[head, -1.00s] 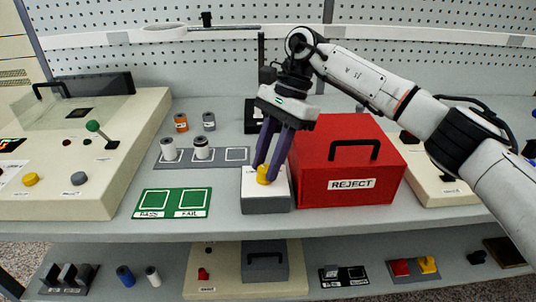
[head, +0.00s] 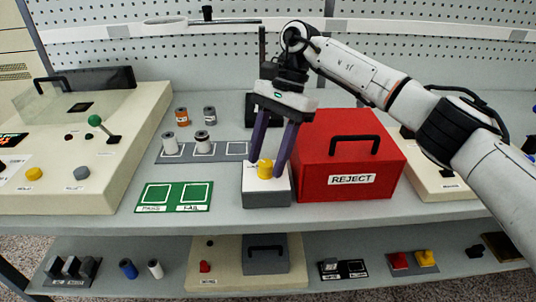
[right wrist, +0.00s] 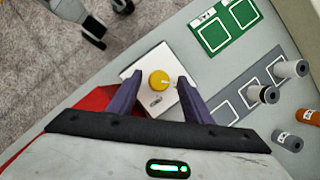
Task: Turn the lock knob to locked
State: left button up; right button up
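The yellow lock knob (head: 265,169) stands on the white top of a small grey box (head: 266,199), left of the red REJECT box. It also shows in the right wrist view (right wrist: 159,80), with a pale mark toward its right side. The small print on the box top is too small to read. My right gripper (head: 266,167) points down over the box. Its purple fingers are open and stand on either side of the knob, with visible gaps in the right wrist view (right wrist: 155,88). My left gripper is in neither view.
The red REJECT box (head: 318,167) stands close on the right of the knob box. A green PASS/FAIL mat (head: 173,210) and a grey strip with spindles (head: 228,151) lie to the left. A cream console (head: 60,205) fills the far left.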

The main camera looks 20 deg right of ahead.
jog(key=v, duration=1)
jog(key=shift+d+r, duration=0.1)
dwell(0.4)
